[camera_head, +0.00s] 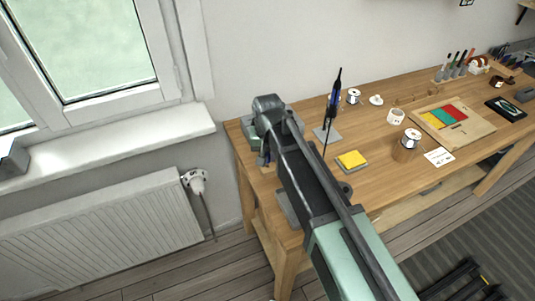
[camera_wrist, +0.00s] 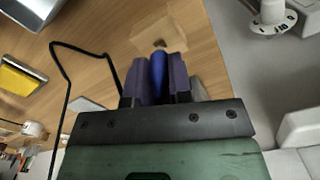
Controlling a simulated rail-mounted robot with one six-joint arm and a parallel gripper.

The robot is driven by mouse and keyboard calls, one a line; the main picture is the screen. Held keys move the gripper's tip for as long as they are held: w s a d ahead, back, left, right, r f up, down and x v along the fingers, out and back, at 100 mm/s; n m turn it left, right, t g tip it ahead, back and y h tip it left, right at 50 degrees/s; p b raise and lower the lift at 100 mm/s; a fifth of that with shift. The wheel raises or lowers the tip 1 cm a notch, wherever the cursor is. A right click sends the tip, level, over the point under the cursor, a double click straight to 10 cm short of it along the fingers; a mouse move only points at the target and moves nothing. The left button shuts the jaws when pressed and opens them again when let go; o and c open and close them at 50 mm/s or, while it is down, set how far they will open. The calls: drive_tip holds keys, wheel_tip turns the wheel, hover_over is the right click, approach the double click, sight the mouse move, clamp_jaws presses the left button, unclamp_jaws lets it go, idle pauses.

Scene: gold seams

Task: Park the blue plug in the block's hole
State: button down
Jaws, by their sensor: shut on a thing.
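My gripper (camera_wrist: 158,62) is shut on the blue plug (camera_wrist: 158,72), which shows as a rounded blue body between the two dark purple fingers in the wrist view. The pale wooden block (camera_wrist: 172,26) lies just beyond the fingertips, with a small dark hole (camera_wrist: 159,43) in its top. The plug's tip points towards the hole; I cannot tell how far apart they are in height, or whether they touch. In the head view my gripper (camera_head: 263,158) is over the table's left end, and my arm hides most of the plug and block.
A black cable (camera_wrist: 67,75) loops left of my gripper. A yellow sponge (camera_head: 351,159) lies on a grey holder to the right. The workbench (camera_head: 380,185) ends close on the left, near the radiator (camera_head: 110,230).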

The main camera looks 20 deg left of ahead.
drive_tip(key=shift+f+b, duration=1.15)
drive_tip(key=shift+f, duration=0.05)
idle(0.6)
drive_tip(key=shift+r, duration=0.1)
drive_tip(key=shift+c, duration=2.4)
unclamp_jaws()
wheel_tip(320, 180, up, 7)
drive_tip(key=p, duration=0.7)
drive_tip(key=shift+r, duration=0.1)
drive_tip(key=s+d+m, duration=0.1)
drive_tip(key=s+d, duration=0.2)
drive_tip(key=d, duration=0.8)
drive_tip(key=s+d+m, duration=0.1)
drive_tip(key=s+d, duration=0.2)
drive_tip(key=d, duration=0.8)
drive_tip(key=s+d+m, duration=0.1)
drive_tip(key=s+d, duration=0.2)
drive_tip(key=d, duration=0.8)
drive_tip(key=shift+d, duration=0.3)
